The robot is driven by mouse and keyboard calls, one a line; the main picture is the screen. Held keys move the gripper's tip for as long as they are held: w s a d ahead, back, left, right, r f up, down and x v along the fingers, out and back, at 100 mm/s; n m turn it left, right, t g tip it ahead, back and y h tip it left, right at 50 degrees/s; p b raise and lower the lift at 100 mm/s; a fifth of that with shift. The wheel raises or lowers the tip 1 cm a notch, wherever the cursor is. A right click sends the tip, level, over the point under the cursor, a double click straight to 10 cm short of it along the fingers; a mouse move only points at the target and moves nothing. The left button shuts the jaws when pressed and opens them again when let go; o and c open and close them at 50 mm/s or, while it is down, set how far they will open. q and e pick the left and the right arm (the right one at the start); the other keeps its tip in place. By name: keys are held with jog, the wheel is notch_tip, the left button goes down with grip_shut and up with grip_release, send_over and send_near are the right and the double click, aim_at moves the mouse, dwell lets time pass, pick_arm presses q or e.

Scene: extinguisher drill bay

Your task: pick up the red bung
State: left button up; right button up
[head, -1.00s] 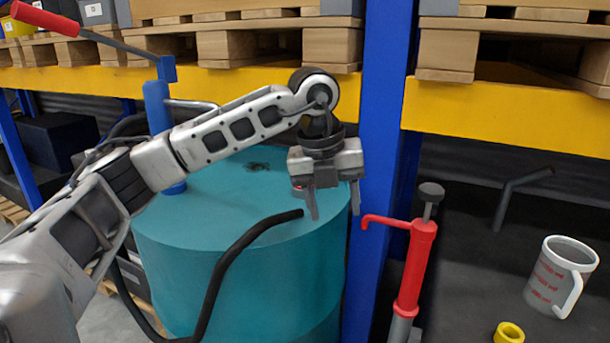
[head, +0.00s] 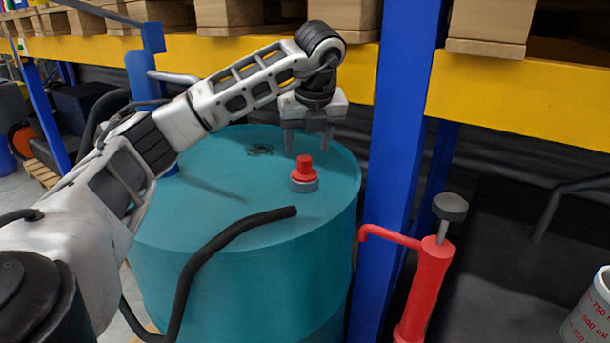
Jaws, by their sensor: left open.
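The red bung (head: 304,170) stands upright on a grey ring on top of the teal drum (head: 240,195), right of the drum top's middle. My left gripper (head: 308,148) is open and empty. Its fingers point down, and in the picture their tips show just above the bung. I cannot tell the exact gap in depth. My right gripper is not in view.
A black hose (head: 215,250) curves up across the drum's near side. A red hand pump (head: 425,285) stands right of the drum, past a blue rack post (head: 400,150). A measuring jug (head: 592,315) is at the lower right. Yellow beam (head: 520,105) runs behind.

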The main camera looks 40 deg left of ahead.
aim_at(305, 158)
pick_arm(q)
jog(key=shift+a+p+x, duration=0.2)
jog(key=shift+p+x, duration=0.6)
jog(key=shift+x, duration=2.45)
jog(key=shift+w+r, duration=0.1)
jog(key=shift+w, duration=0.05)
jog(key=c, duration=0.7)
